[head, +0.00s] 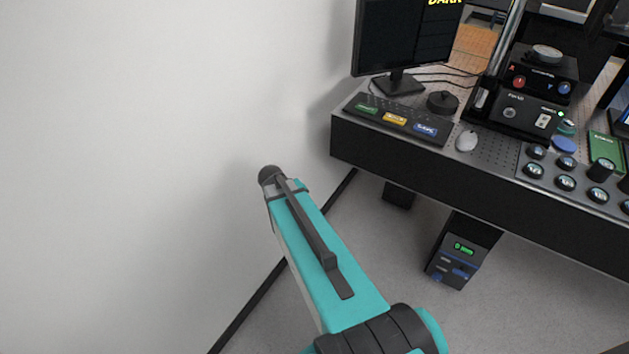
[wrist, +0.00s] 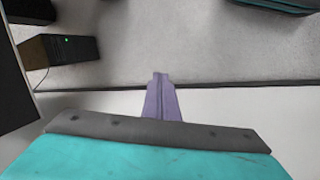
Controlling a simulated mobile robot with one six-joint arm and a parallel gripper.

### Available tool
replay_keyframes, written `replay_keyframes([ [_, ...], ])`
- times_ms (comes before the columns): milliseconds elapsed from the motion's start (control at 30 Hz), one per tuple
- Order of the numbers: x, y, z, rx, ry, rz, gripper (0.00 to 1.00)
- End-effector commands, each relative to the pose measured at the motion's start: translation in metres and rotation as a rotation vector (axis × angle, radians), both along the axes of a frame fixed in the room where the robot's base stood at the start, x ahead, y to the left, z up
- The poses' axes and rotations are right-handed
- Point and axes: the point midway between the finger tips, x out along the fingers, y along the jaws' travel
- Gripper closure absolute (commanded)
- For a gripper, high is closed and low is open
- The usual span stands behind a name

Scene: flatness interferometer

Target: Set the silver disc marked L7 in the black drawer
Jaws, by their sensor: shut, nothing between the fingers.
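Several small round discs with silver tops sit in dark holders on a grid plate (head: 520,185) at the right of the bench in the head view. Their markings are too small to read, so I cannot tell which is L7. I cannot make out the black drawer in either view. My gripper (wrist: 160,77) shows in the wrist view as a narrow purple-grey pair of fingers, shut and empty, over the floor's edge by a white wall. It is far from the discs. In the head view my teal arm points toward the white wall, left of the bench.
The floor between bench and wall is clear.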

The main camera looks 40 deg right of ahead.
Motion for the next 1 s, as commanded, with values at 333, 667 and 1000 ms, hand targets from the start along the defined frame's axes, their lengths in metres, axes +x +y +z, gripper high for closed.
replay_keyframes([
  [333,-0.076,0.091,-0.086,0.149,0.131,-0.023,1.00],
  [667,-0.163,0.164,-0.144,0.260,0.271,-0.068,1.00],
  [1000,-0.250,0.216,-0.177,0.334,0.402,-0.125,1.00],
])
